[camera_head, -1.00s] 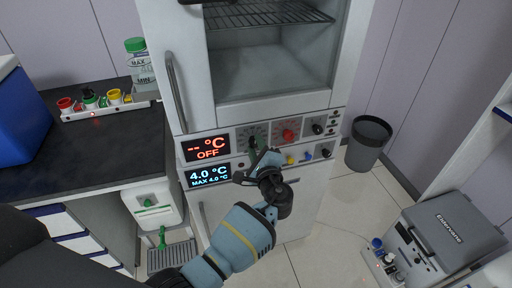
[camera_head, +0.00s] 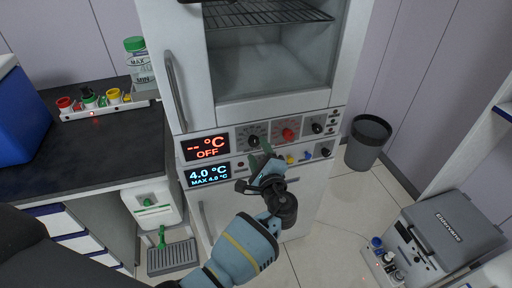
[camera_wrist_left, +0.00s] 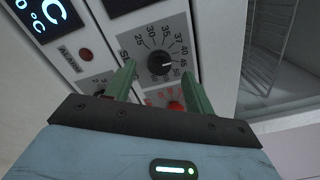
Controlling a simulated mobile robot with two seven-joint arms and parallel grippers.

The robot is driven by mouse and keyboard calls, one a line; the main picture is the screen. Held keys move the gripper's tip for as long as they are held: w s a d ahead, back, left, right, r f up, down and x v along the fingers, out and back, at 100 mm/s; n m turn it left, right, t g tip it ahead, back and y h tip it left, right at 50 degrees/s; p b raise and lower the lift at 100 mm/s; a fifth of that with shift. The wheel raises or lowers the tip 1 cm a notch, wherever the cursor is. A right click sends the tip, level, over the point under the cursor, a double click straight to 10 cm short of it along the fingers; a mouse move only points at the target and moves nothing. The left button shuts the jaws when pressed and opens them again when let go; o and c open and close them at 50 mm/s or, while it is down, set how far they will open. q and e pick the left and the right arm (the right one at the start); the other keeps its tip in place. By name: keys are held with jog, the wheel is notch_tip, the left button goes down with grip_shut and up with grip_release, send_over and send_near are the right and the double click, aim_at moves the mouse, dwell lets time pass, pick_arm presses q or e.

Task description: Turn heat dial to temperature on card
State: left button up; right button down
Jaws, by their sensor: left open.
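The black heat dial (camera_head: 253,140) is on the white cabinet's control panel, right of the red display (camera_head: 206,147) reading "-- °C OFF". In the left wrist view the dial (camera_wrist_left: 160,62) has a scale from 25 to 50, and its white mark points right, near 45 to 50. My left gripper (camera_head: 262,151) is open just below and in front of the dial. In the wrist view its green fingers (camera_wrist_left: 158,82) are spread, one on each side below the dial; I cannot see contact. No temperature card is visible. My right gripper is not in view.
A red dial (camera_head: 288,134) and another black dial (camera_head: 318,128) sit to the right on the panel. A blue display (camera_head: 208,175) reads 4.0 °C. A black bench (camera_head: 85,135) is left, a grey bin (camera_head: 368,143) right. The floor in front is partly clear.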

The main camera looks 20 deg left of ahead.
pick_arm(q)
jog(key=shift+v, duration=2.4)
